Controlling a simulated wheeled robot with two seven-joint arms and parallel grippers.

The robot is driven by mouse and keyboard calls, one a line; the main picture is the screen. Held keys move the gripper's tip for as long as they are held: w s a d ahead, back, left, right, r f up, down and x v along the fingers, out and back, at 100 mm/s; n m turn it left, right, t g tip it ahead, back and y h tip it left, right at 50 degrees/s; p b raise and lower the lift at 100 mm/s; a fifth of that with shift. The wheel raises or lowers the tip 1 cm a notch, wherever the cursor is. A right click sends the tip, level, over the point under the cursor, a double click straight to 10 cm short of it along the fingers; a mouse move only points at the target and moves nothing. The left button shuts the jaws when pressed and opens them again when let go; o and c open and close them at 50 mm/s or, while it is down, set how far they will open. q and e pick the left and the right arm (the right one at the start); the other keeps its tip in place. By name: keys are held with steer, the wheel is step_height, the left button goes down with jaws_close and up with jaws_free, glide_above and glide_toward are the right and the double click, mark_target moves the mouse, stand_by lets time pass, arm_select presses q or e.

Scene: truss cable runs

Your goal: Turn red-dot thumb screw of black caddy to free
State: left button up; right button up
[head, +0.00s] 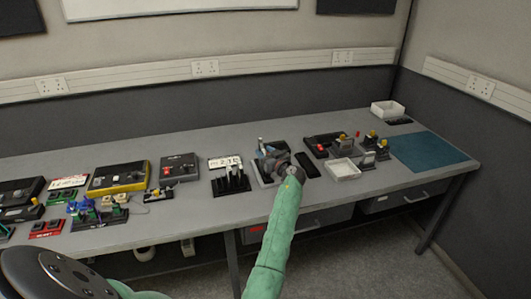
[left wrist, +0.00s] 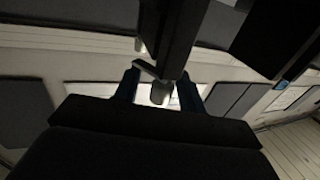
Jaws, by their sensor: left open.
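My left gripper (head: 270,160) is over the middle of the bench at the end of the green arm. It also shows in the left wrist view (left wrist: 160,92), with its two dark fingers apart. A small grey cylindrical part (left wrist: 160,93) appears between the fingers, below a dark upright piece (left wrist: 175,35); I cannot tell whether they touch it. In the head view, the gripper hides much of a dark-based fixture (head: 262,180) beneath it. I cannot tell whether this is the black caddy, and no red-dot thumb screw can be made out. My right gripper is not in view.
A black rack with upright pegs (head: 231,184) stands left of the gripper. A black tray (head: 308,165) and a white tray (head: 344,169) lie to its right. Further left are a yellow-black box (head: 118,178) and several small fixtures. A teal mat (head: 430,151) lies clear at right.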

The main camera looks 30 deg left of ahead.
arm_select(q)
jaws_close()
